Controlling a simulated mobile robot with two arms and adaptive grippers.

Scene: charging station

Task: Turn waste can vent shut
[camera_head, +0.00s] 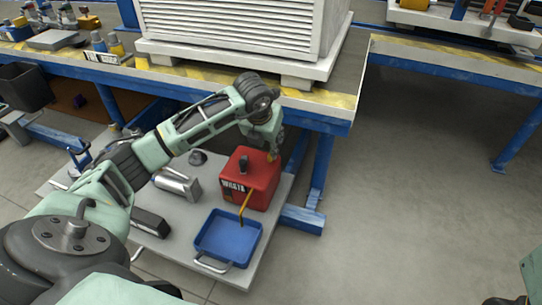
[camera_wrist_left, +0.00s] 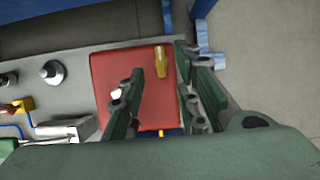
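In the left wrist view the can's red top (camera_wrist_left: 110,70) carries a small yellow vent piece (camera_wrist_left: 161,62). My left gripper (camera_head: 272,147) is above the can's back right corner. In the left wrist view its fingers (camera_wrist_left: 160,80) are spread apart, with the yellow vent piece showing between them. I cannot tell whether they touch it.
A blue tray (camera_head: 228,239) lies in front of the can. A metal canister (camera_head: 178,184) and a black box (camera_head: 150,222) are to its left. The bench edge (camera_head: 330,112) and a blue leg (camera_head: 321,165) are close behind my left arm.

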